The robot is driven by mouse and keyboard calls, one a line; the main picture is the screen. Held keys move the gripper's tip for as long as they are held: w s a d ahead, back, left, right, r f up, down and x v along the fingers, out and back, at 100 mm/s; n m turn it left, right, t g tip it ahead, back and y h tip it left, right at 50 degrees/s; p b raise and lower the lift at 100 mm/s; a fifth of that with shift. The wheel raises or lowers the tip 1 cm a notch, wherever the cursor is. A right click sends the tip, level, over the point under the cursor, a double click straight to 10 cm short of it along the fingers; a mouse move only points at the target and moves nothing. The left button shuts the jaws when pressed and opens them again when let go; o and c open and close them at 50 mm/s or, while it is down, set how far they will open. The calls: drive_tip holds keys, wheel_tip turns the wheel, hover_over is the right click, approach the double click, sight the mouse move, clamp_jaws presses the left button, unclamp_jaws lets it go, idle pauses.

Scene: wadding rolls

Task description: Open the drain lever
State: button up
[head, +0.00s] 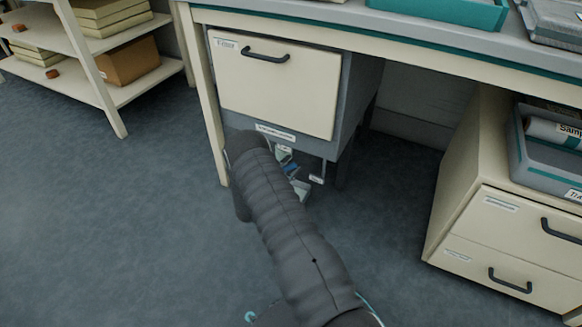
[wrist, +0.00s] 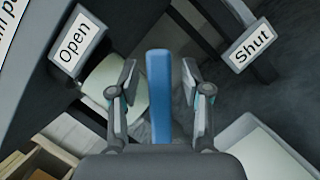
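The blue drain lever (wrist: 160,100) stands upright in the wrist view, between the two fingers of my gripper (wrist: 159,74). Gaps show on both sides of it, so the fingers are open around it and not visibly touching it. An "Open" label (wrist: 75,42) is at upper left and a "Shut" label (wrist: 251,50) at upper right; the lever lies between them. In the head view a small blue part of the lever (head: 291,168) shows under the cream-fronted cabinet (head: 275,90); my arm hides much of that area.
The desk (head: 420,40) spans above, with its leg (head: 205,110) left of the cabinet. A drawer unit (head: 500,240) stands at right and a shelf rack (head: 105,60) at left. The floor (head: 120,220) is clear at left. A pale round thing (wrist: 112,88) is behind the left finger.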

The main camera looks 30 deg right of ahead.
drive_tip(key=v, duration=1.2)
drive_tip(key=shift+f, duration=0.1)
